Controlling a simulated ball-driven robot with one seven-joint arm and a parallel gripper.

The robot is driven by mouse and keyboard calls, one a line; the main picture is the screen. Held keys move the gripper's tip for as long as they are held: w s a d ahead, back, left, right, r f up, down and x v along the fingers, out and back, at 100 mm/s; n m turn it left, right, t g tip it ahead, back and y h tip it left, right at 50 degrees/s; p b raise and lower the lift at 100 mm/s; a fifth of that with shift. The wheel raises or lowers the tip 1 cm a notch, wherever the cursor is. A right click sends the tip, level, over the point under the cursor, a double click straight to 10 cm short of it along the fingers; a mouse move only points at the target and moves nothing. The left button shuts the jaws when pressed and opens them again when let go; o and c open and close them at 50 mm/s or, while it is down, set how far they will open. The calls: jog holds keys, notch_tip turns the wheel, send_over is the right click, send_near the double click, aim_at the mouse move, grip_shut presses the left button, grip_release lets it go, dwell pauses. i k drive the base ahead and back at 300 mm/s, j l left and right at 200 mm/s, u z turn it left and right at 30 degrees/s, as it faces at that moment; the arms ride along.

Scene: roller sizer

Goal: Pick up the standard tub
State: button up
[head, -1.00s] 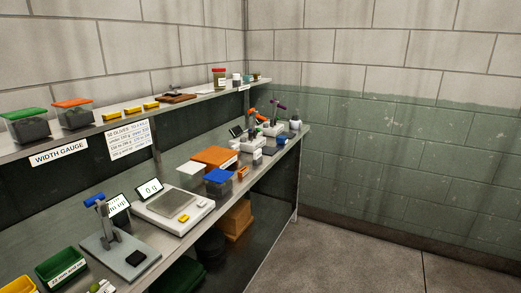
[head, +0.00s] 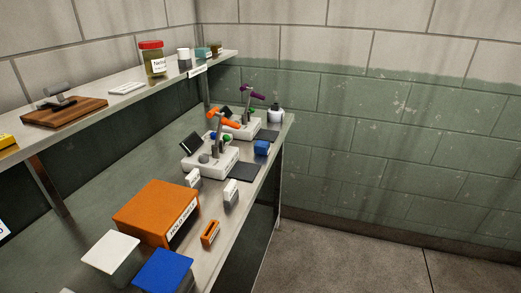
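No label reading "standard" is legible, so I cannot tell which container is the standard tub. A tub with a white lid (head: 110,250) stands on the bench at the lower left of the head view. A tub with a blue lid (head: 162,271) stands just right of it, partly cut off by the bottom edge. Their lids hide most of their contents. My gripper is not in view.
An orange box (head: 155,208) stands behind the tubs, with a small orange item (head: 211,234) beside it. White instruments (head: 207,160) stand farther along the bench (head: 199,271). The upper shelf (head: 115,97) holds a red-lidded jar (head: 152,62) and wooden board (head: 65,110). Floor (head: 340,262) at right is clear.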

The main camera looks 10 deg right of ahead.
aim_at(262, 147)
jog(key=i+l+u, duration=0.2)
jog(key=u, duration=0.25)
jog(key=i+l+u, duration=0.15)
jog(key=l+u, duration=0.15)
jog(key=u, duration=0.15)
